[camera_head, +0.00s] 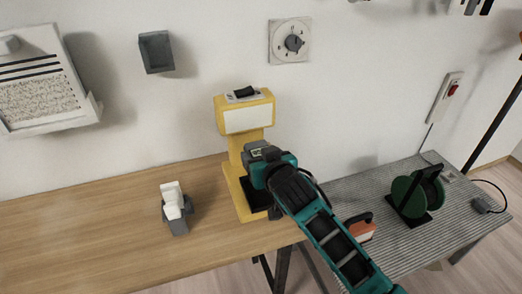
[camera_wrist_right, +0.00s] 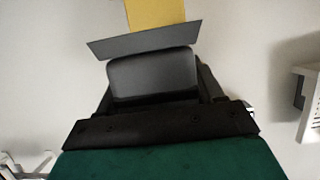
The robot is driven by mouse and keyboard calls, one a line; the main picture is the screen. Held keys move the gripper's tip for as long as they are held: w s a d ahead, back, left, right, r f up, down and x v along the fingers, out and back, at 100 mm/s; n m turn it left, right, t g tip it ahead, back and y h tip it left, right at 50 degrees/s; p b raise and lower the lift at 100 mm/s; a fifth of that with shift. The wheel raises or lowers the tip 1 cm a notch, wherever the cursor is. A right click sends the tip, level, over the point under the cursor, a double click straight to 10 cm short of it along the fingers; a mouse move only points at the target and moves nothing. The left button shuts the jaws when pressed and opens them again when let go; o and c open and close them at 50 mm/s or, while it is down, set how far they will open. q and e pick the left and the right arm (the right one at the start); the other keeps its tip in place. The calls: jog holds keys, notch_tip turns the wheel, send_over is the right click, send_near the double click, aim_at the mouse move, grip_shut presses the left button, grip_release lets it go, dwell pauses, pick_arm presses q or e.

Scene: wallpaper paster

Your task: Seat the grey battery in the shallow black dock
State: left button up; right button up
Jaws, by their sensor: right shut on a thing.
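My right gripper (camera_head: 268,167) reaches in from the lower right and is shut on the grey battery (camera_head: 256,150). The battery is held in front of the yellow stand's column, above the shallow black dock (camera_head: 258,196) on the stand's base. The arm hides part of the dock, and a gap between battery and dock cannot be judged. In the right wrist view the dark grey battery (camera_wrist_right: 153,75) sits between the fingers, with a flat grey plate-like part and a yellow strip beyond it. My left gripper is not in view.
The yellow stand (camera_head: 245,118) has a white panel and a black switch on top. A grey holder with a white piece (camera_head: 175,208) stands left on the wooden table (camera_head: 95,235). A green reel (camera_head: 415,193) and an orange-and-white object (camera_head: 361,229) are on the right on a ribbed grey surface.

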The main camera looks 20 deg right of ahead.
jog(key=shift+r, duration=0.15)
jog(key=shift+f+b, duration=1.9)
jog(key=shift+f, duration=1)
jog(key=shift+p, duration=0.8)
jog(key=shift+f+b, duration=1)
jog(key=shift+f, duration=0.45)
jog(key=o, duration=1.5)
jog(key=shift+c, duration=0.2)
jog(key=shift+f, duration=0.1)
jog(key=p+v, duration=0.1)
jog(key=v, duration=1.2)
